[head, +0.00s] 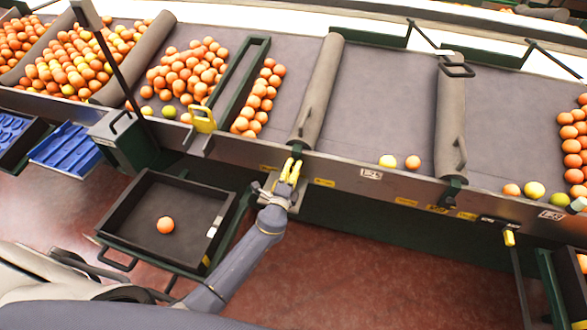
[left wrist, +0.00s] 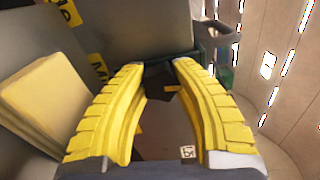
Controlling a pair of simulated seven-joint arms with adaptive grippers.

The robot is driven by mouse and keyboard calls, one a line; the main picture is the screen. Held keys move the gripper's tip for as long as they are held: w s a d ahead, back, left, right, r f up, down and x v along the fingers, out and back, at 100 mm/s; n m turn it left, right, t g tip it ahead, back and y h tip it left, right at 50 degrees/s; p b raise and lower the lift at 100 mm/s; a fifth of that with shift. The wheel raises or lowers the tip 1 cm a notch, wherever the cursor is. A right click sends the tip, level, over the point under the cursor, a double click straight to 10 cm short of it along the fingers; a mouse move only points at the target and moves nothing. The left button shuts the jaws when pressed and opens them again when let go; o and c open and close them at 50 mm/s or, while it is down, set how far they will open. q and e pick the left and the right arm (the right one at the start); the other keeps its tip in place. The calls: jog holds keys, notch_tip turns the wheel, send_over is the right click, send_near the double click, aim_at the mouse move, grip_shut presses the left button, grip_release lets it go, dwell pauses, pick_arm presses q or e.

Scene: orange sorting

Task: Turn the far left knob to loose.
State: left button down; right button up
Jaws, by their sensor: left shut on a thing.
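My left gripper (head: 290,172) reaches up to the front rail of the conveyor in the head view, at the lower end of a grey roller divider. Its yellow fingers fill much of the left wrist view (left wrist: 158,68). They are shut on a small dark knob (left wrist: 160,82), with one finger on each side of it. The fingers hide the knob in the head view. Which way the knob is turned cannot be made out. A yellow label (left wrist: 97,68), partly cut off by a finger, is beside it. My right gripper is not in view.
The metal front rail (head: 345,181) carries several yellow labels. A dark crate (head: 150,183) with one orange stands below, left of my left arm. Oranges lie in lanes on the grey belt (head: 375,100). Red floor is open right of my arm.

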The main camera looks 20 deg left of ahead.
pick_arm(q)
jog(key=shift+w+r+n, duration=0.2)
jog(key=shift+r+n, duration=0.3)
jog(key=shift+n, duration=0.1)
jog(key=c, duration=1.3)
grip_release()
jog(key=o, duration=0.4)
jog(key=shift+s+f, duration=0.1)
jog(key=shift+f, duration=0.05)
jog(key=shift+s+f, duration=0.1)
jog(key=shift+s, duration=0.25)
jog(key=s, duration=1.1)
jog(key=shift+s, duration=0.2)
